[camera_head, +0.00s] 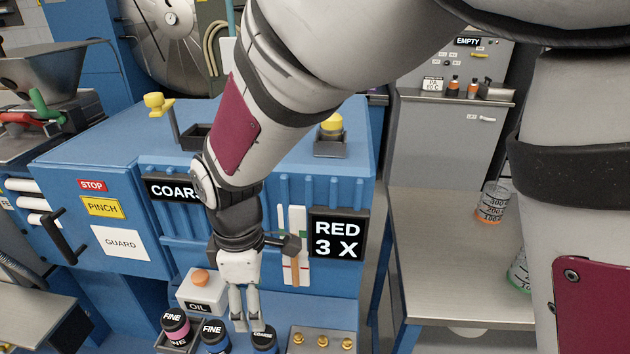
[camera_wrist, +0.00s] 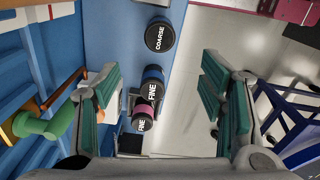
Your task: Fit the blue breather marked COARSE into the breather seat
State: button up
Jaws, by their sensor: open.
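The COARSE breather (camera_head: 264,338) has a black lettered cap; in the head view it is just right of my fingertips, partly cut by the frame's bottom. In the wrist view the COARSE breather (camera_wrist: 160,35) is at the top, beyond and between my open fingers. Little of its body shows. A blue FINE breather (camera_head: 213,334) and a pink FINE breather (camera_head: 175,328) stand to its left; both also show in the wrist view, blue (camera_wrist: 152,82) and pink (camera_wrist: 142,118). My gripper (camera_head: 247,326) points down, open and empty. I cannot tell which fitting is the breather seat.
A blue machine (camera_head: 270,160) stands behind, with a partly hidden COARSE sign (camera_head: 171,189) and a RED 3 X sign (camera_head: 337,236). An OIL box (camera_head: 201,298) is left of my gripper; brass fittings (camera_head: 322,341) are at right. A grey bench (camera_head: 440,240) holds measuring cups.

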aim_at(261, 335)
notch_tip(261, 335, down, 14)
jog(key=shift+r+p, duration=0.1)
jog(key=shift+p, duration=0.8)
jog(key=shift+c, duration=0.5)
jog(key=c, duration=1.2)
